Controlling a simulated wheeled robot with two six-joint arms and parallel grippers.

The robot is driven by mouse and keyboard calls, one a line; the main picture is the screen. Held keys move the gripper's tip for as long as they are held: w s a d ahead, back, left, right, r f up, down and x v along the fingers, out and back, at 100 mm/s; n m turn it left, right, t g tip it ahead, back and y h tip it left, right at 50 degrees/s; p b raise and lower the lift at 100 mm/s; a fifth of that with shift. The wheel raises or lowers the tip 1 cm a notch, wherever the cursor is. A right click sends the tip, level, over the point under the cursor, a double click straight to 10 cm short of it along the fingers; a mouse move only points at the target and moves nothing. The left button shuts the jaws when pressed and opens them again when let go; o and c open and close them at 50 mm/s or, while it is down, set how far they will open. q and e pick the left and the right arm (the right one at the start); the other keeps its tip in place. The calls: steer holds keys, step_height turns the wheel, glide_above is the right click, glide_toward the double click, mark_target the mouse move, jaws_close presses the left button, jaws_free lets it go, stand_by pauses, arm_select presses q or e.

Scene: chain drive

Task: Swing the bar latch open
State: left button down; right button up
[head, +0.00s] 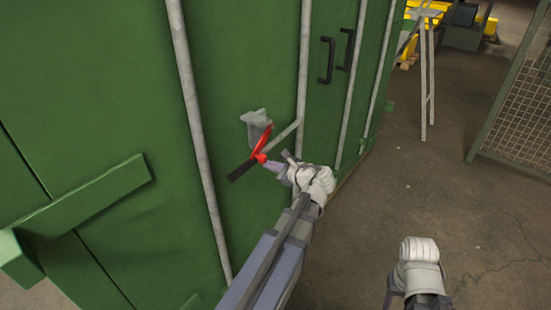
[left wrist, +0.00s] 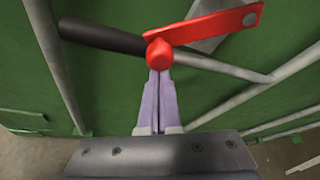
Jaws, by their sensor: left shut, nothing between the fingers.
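The bar latch has a red plate (head: 266,138) and a black grip (head: 242,171). It sits on the green container door, below a grey bracket (head: 257,120). In the left wrist view the red plate (left wrist: 218,24) runs to the upper right from a round red knob (left wrist: 159,53), and the black grip (left wrist: 100,36) runs left. My left gripper (head: 266,163) is shut and empty. Its fingertips (left wrist: 158,73) are at the knob; whether they touch it I cannot tell. My right gripper (head: 417,263) is low at the right, away from the door; its fingers are not clear.
Grey vertical rods (head: 191,110) run along the green door (head: 100,80). A green beam (head: 95,198) juts out at the left. Black handles (head: 327,60) are farther along.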

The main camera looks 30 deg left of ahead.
arm_select(q)
steer(key=s+r+m+g+p, duration=0.1)
steer(key=s+r+m+p, duration=0.1)
steer(key=r+p, duration=0.1)
steer(key=shift+a+r+g, duration=0.15)
steer(key=shift+r+g, duration=0.1)
steer(key=shift+g, duration=0.15)
steer(key=r+m+p, duration=0.1)
steer(key=s+r+m+g+p, duration=0.1)
steer(key=shift+r+p, duration=0.1)
steer(key=shift+p, duration=0.25)
steer(key=shift+s+r+p, duration=0.2)
steer(key=shift+r+p, duration=0.3)
steer(key=f+b, duration=0.4)
steer(key=shift+s+f+b, duration=0.35)
steer(key=shift+f, duration=0.05)
steer(key=p, duration=0.5)
glide_toward(259, 159)
steer(key=s+d, duration=0.2)
steer(key=d, duration=0.1)
steer(key=shift+d+r, duration=0.15)
steer(key=shift+r, duration=0.1)
